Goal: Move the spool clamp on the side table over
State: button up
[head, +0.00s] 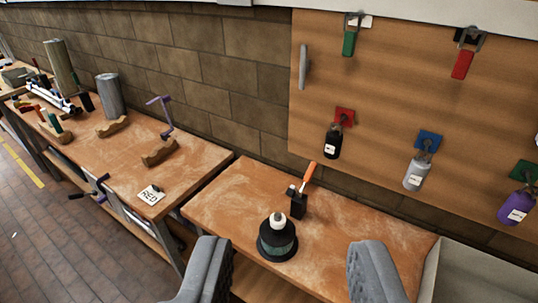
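On the near table (370,232) stands a small black clamp-like block with an upright orange handle (300,199), which looks like the spool clamp. Just in front of it, slightly left, stands a round black spool-like piece with a dark green band and white top (278,240). It overlaps the clamp's lower edge in the picture, so I cannot tell if they touch. My gripper (290,245) is open and empty, its two grey fingers spread wide at the bottom of the view. The round piece appears between them, with the clamp farther back.
A longer bench (120,150) at left holds grey cylinders, wooden cradles, a purple crank (162,115) and a card marked RED (151,195). A wooden panel (390,90) behind carries clips and bottles. A pale bin (480,270) stands at right. The near table's right part is clear.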

aim_at(291, 191)
jog(key=u, duration=0.15)
jog(key=i, duration=1.75)
jog(key=z, duration=0.55)
